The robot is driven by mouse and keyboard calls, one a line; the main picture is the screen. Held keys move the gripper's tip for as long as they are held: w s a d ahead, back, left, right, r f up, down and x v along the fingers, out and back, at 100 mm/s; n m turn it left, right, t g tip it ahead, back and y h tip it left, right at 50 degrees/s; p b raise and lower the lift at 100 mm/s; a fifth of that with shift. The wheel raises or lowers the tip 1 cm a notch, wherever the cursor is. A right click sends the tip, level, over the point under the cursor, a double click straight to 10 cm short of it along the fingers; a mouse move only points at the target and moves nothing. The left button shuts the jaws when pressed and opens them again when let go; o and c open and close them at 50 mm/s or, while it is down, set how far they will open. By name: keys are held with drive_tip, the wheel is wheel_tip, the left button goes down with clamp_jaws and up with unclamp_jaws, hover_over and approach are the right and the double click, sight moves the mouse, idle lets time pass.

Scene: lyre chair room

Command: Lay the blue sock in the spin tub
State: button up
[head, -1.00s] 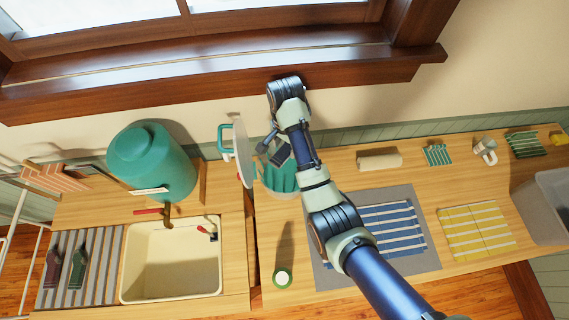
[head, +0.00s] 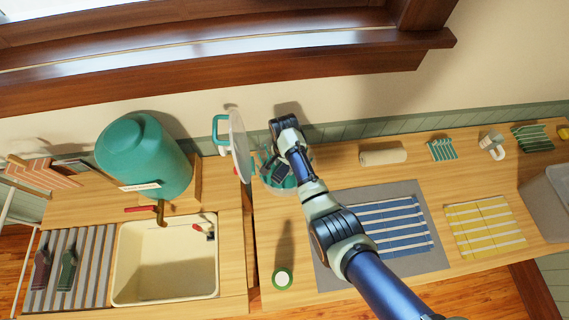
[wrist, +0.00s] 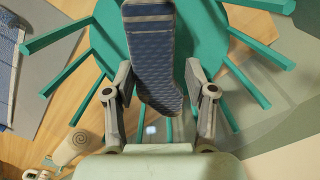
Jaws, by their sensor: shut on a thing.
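The blue sock (wrist: 152,55) is dark blue with a fine pattern and a grey band at one end. In the wrist view it lies between the two fingers of my gripper (wrist: 157,88), which is shut on it. Behind it is the teal spin tub (wrist: 205,30), with teal bars spread around a round middle. In the head view my gripper (head: 280,173) is at the tub (head: 283,190), over or within its opening; my arm partly hides the tub. I cannot make out the sock clearly in the head view.
A pale round lid (head: 240,145) with a teal handle stands upright left of the tub. Further left are a teal water tank (head: 145,155) and a cream sink (head: 165,262). A green-rimmed white object (head: 282,278) stands in front. Striped cloths (head: 485,228) lie to the right.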

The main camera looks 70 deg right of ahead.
sight(284, 166)
drive_tip(key=shift+f, duration=1.2)
drive_tip(key=shift+f+b, duration=0.25)
drive_tip(key=shift+b, duration=0.05)
drive_tip(key=o, duration=1)
drive_tip(key=shift+r, duration=0.1)
wheel_tip(284, 166, up, 12)
drive_tip(key=shift+r+p, duration=0.15)
drive_tip(key=shift+p, duration=0.95)
